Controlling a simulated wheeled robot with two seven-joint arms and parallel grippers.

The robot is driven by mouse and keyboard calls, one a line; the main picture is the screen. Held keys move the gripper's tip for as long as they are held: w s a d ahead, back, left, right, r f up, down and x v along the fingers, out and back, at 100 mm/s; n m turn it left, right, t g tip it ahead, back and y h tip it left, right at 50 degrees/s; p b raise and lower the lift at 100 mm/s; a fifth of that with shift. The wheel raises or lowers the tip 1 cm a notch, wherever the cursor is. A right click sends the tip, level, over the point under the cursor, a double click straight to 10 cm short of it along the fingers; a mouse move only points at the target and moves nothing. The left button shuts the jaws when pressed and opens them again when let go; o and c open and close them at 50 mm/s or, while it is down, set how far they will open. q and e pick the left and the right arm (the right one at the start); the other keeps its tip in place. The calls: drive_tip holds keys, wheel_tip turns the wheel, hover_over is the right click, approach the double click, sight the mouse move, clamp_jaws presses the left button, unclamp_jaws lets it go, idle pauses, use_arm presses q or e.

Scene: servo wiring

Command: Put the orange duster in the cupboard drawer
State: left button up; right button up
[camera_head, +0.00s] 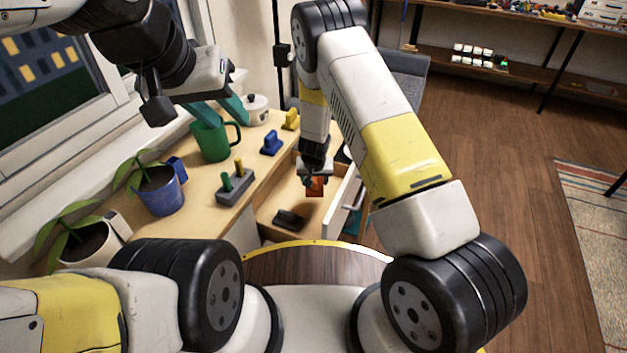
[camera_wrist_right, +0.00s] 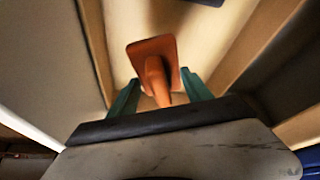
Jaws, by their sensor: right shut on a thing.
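The orange duster (camera_head: 315,187) has a square head and a tapered handle. My right gripper (camera_head: 310,180) is shut on that handle. In the right wrist view the duster (camera_wrist_right: 152,50) sits between the teal fingers (camera_wrist_right: 160,100), its head pointing away from the gripper. The cupboard drawer (camera_head: 345,200) is pulled open, and the duster is over or inside its space; I cannot tell whether it touches the bottom. A dark duster-like object (camera_head: 288,218) lies in the drawer. My left gripper (camera_head: 231,121) is open and empty above the cupboard top, near the green mug.
The cupboard top (camera_head: 205,180) holds a green mug (camera_head: 210,142), a blue duster (camera_head: 271,143), a yellow duster (camera_head: 291,119), a grey holder (camera_head: 234,192), a white lidded pot (camera_head: 257,108) and a plant in a blue pot (camera_head: 158,192). Open floor lies to the right.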

wheel_tip(320, 180, down, 10)
drive_tip(key=shift+s+r, duration=0.1)
drive_tip(key=o, duration=1.4)
